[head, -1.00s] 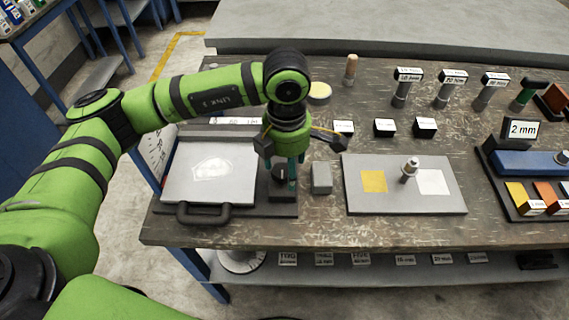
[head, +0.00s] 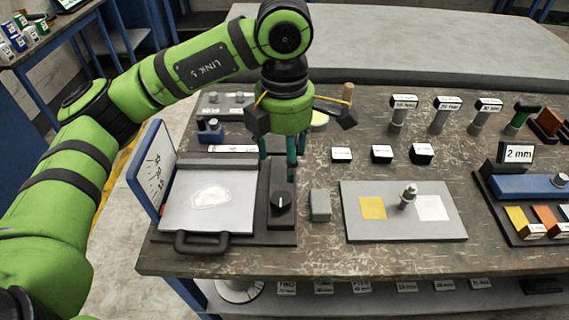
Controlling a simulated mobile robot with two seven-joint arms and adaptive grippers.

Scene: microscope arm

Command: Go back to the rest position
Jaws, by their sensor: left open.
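My left gripper (head: 297,170) comes in from the left on a green arm. Its fingers point down, open and empty, above the back part of a black block with a dark knob (head: 281,202). The knob now shows clear in front of the fingers. My right gripper is not in the picture. A hinged device with a grey plate (head: 183,203), a black front handle (head: 201,243) and an upright dial panel (head: 152,172) stands left of the knob block.
A small grey block (head: 320,205) sits right of the knob. Beyond it lies a grey board (head: 405,228) with a yellow square, a white square and a metal peg. Labelled blocks and posts stand farther back. A blue tool tray (head: 540,188) is at the right.

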